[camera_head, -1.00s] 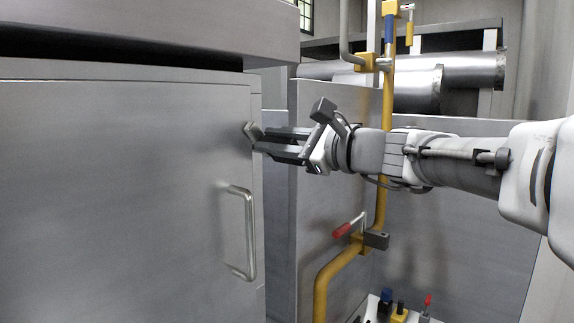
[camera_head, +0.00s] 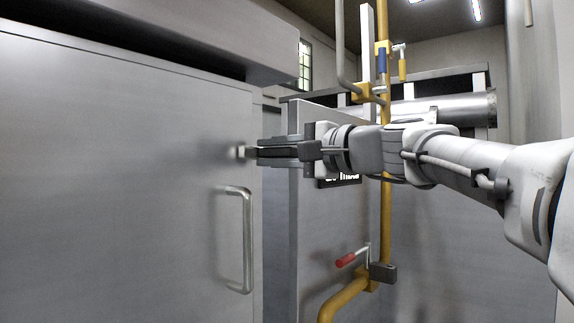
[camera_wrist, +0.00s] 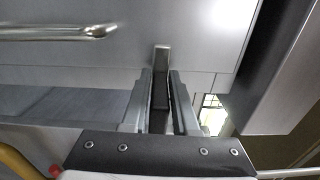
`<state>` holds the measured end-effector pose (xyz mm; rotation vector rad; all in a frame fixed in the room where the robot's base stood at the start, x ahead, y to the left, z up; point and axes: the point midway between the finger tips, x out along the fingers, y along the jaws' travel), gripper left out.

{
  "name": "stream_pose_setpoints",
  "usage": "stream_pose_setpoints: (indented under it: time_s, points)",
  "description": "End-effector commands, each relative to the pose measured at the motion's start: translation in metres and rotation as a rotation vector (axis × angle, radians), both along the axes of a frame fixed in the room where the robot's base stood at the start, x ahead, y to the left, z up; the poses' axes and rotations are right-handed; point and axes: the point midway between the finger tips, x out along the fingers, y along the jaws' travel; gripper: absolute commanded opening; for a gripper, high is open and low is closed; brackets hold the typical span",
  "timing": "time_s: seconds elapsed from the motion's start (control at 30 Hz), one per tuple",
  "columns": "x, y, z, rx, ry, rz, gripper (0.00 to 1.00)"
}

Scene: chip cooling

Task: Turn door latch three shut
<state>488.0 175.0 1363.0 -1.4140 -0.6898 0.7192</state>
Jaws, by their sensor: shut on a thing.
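The door latch (camera_head: 243,152) is a small metal piece at the right edge of the large grey door (camera_head: 110,190), above the door's handle (camera_head: 247,240). My gripper (camera_head: 258,152) reaches it from the right, with its fingers roughly level. In the wrist view, the latch (camera_wrist: 161,52) is a short grey bar running in between the two fingers (camera_wrist: 160,95), which are shut on it. Most of the latch is hidden by the fingers, so its exact angle is hard to tell. The door's handle also shows in the wrist view (camera_wrist: 60,33).
A yellow pipe (camera_head: 386,215) with a red-handled valve (camera_head: 347,260) runs to the right, below and behind my arm. A grey ledge (camera_head: 150,30) overhangs the door top. Metal ducts (camera_head: 450,108) lie behind.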

Motion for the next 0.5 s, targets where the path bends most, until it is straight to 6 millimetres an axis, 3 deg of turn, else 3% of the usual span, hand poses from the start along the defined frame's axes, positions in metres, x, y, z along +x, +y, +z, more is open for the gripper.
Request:
stream_pose_setpoints:
  time_s: [0.5]
  points:
    - [0.0000, 0.0001, -0.0021, -0.038, -0.046, 0.001, 0.00]
